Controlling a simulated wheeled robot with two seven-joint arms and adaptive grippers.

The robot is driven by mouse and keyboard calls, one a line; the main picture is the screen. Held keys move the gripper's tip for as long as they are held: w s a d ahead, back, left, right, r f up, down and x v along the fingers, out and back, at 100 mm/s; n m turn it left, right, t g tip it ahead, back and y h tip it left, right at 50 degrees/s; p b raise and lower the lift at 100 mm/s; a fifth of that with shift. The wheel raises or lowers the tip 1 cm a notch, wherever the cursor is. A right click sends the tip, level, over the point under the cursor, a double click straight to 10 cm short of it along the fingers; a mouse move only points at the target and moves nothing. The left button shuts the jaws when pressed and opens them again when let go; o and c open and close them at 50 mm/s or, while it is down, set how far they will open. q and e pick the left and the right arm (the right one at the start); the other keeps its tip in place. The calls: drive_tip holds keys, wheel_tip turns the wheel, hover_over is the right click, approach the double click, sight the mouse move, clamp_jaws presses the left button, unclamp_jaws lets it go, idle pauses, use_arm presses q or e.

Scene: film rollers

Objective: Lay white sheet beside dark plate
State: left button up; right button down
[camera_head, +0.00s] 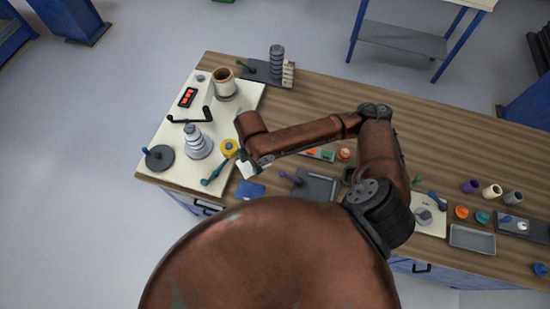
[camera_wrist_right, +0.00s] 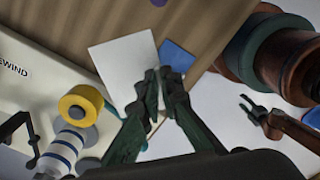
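The white sheet (camera_wrist_right: 118,66) lies across the middle of the right wrist view; in the head view a small white piece of it (camera_head: 246,171) shows by the bench's front edge. My right gripper (camera_wrist_right: 162,76) is closed at the sheet's right edge and appears to hold it; the exact grip is partly hidden by the fingers. In the head view my right gripper (camera_head: 252,158) is at the end of the brown arm. A dark grey plate (camera_head: 320,188) lies right of the sheet, partly behind my arm. My left gripper (camera_wrist_right: 258,110) shows at the right of the wrist view, jaws apart and empty.
A blue sheet (camera_head: 250,190) lies close to the white sheet at the front edge. The cream board (camera_head: 170,130) on the left carries a yellow roll (camera_head: 229,148) and a ringed roller (camera_head: 197,142). Another dark plate (camera_head: 262,78) is at the back. My right arm crosses the bench.

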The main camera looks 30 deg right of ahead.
drive_tip(key=s+f+n, duration=0.1)
drive_tip(key=n, duration=0.3)
hover_over(281, 165)
drive_tip(key=a, duration=0.1)
drive_tip(key=f, duration=0.8)
drive_tip(key=shift+s+a+f+p, duration=0.15)
drive_tip(key=shift+s+f+p, duration=0.05)
drive_tip(key=shift+p, duration=0.1)
drive_tip(key=shift+w+d+f, duration=0.2)
drive_tip(key=shift+d+f, duration=0.3)
drive_tip(key=shift+f, duration=0.15)
drive_tip(key=f, duration=0.3)
drive_tip(key=shift+d+f, duration=0.2)
drive_tip(key=shift+f, duration=0.05)
